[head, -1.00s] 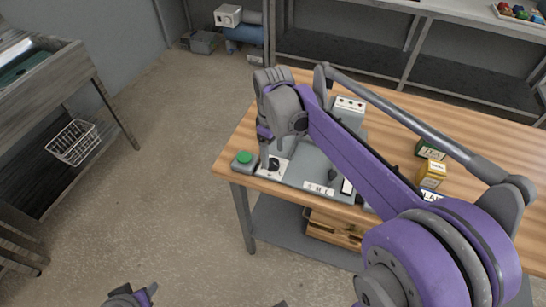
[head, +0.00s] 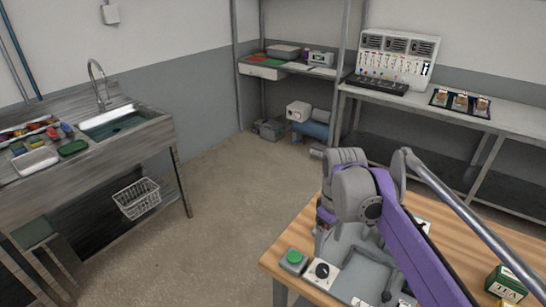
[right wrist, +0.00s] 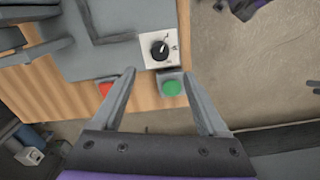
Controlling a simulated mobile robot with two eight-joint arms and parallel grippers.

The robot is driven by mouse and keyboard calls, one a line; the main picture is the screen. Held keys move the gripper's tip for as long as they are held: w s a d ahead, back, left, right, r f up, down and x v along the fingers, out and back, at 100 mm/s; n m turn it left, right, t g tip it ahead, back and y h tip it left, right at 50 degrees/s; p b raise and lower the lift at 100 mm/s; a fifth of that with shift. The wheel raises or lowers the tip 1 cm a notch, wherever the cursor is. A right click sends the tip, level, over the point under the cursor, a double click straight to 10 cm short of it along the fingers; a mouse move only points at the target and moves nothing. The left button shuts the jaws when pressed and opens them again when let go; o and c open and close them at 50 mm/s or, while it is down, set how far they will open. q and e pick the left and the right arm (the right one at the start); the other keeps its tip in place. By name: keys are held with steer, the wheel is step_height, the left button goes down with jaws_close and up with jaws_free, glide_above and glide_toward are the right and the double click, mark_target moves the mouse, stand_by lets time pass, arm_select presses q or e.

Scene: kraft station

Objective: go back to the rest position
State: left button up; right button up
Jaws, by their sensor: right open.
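My right gripper (head: 321,237) is above the near left corner of the wooden table, its arm reaching in from the lower right. In the right wrist view its two fingers (right wrist: 159,76) are spread apart with nothing held between them. Below them are a green button (right wrist: 172,88), a red button (right wrist: 105,90) and a black dial on a white plate (right wrist: 160,50). In the head view the green button (head: 293,257) and the dial (head: 322,271) sit beside the grey station (head: 365,268). My left gripper is not in view.
The wooden table (head: 450,250) carries a green tea box (head: 505,284) at right. A sink bench (head: 90,150) stands left, with a wire basket (head: 137,198) below. Shelving with a control panel (head: 398,60) stands behind. The floor (head: 225,200) between is clear.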

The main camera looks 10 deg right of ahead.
steer(key=s+a+f+m+t, duration=0.2)
steer(key=s+a+f, duration=0.1)
steer(key=s+f, duration=0.3)
steer(key=s+a+f+m+t, duration=0.3)
steer(key=s+f, duration=0.3)
steer(key=s, duration=0.3)
steer(key=shift+s+a+f, duration=0.3)
steer(key=shift+a, duration=0.2)
